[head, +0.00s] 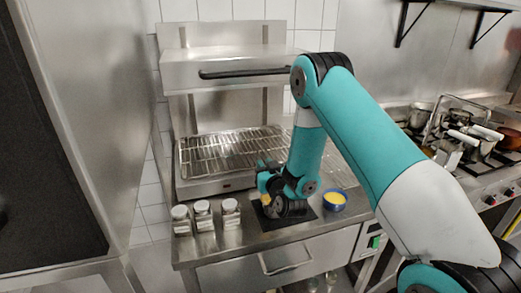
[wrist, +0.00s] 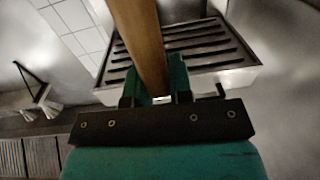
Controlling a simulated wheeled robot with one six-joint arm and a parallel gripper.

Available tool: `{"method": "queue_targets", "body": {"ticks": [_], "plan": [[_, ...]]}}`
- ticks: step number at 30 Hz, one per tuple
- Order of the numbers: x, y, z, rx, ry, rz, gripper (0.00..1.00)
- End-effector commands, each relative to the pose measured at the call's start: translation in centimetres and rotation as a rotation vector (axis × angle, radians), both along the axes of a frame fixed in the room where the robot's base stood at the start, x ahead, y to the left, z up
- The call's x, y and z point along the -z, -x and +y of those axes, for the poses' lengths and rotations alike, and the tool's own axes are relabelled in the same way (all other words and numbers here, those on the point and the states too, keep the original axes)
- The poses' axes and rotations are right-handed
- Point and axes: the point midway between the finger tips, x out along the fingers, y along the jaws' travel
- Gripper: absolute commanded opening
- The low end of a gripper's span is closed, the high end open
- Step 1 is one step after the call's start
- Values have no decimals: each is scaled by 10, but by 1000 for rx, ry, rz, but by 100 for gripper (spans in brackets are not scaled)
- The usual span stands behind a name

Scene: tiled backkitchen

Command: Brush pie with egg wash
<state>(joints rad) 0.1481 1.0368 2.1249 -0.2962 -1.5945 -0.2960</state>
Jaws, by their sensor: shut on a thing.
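My gripper (wrist: 156,80) is shut on a wooden handle (wrist: 143,40), likely the brush's, in the wrist view. The handle runs up out of the frame, and no bristles show there. In the head view my gripper (head: 266,180) is low over the counter, above a dark mat or tray (head: 268,220). A blue bowl (head: 334,205) with yellow liquid (head: 334,198), likely the egg wash, stands to the right of the mat. No pie can be made out; my wrist and gripper cover much of the mat.
Several jars, such as one white-lidded jar (head: 202,215), stand at the counter's left. A steel grill with a wire rack (head: 225,153) rises behind. A stove with pots (head: 470,140) is at the right. The counter's front strip (head: 300,233) is bare.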

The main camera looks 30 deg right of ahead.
Motion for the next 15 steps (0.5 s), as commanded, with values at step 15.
{"method": "queue_targets", "body": {"ticks": [15], "plan": [[-48, 2, -9, 12, 0, -2, 0]]}}
